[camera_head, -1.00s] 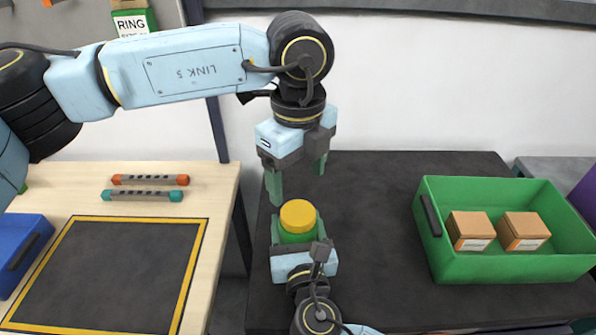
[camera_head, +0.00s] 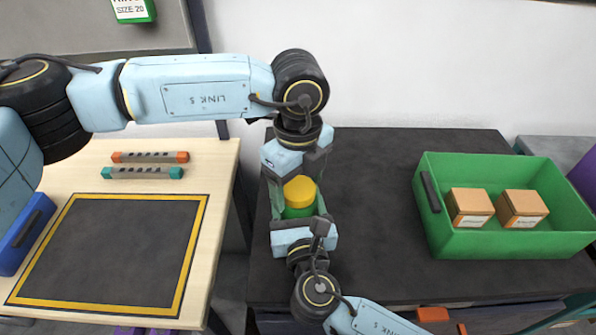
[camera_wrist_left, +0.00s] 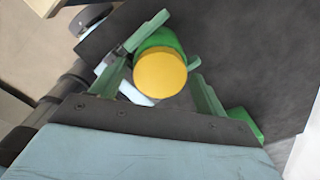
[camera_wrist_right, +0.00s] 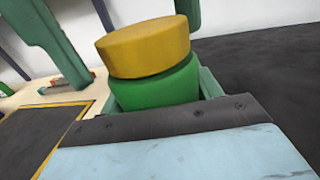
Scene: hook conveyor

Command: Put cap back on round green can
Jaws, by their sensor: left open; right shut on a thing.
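The round green can (camera_head: 299,211) is upright over the dark table, with the yellow cap (camera_head: 299,190) on its top. In the right wrist view the cap (camera_wrist_right: 145,47) looks slightly off-centre on the can (camera_wrist_right: 160,86); I cannot tell how firmly it sits. My right gripper (camera_head: 301,218) is shut on the can from the near side. My left gripper (camera_head: 297,187) points down from above and is open, a finger on either side of the cap. In the left wrist view the cap (camera_wrist_left: 160,74) lies between the spread fingers, not visibly clamped.
A green crate (camera_head: 510,243) with two brown boxes stands on the dark table (camera_head: 375,190) at right. At left, a wooden table (camera_head: 215,165) holds a dark mat with yellow border, two small bars and a blue bin (camera_head: 25,235). The dark table between can and crate is clear.

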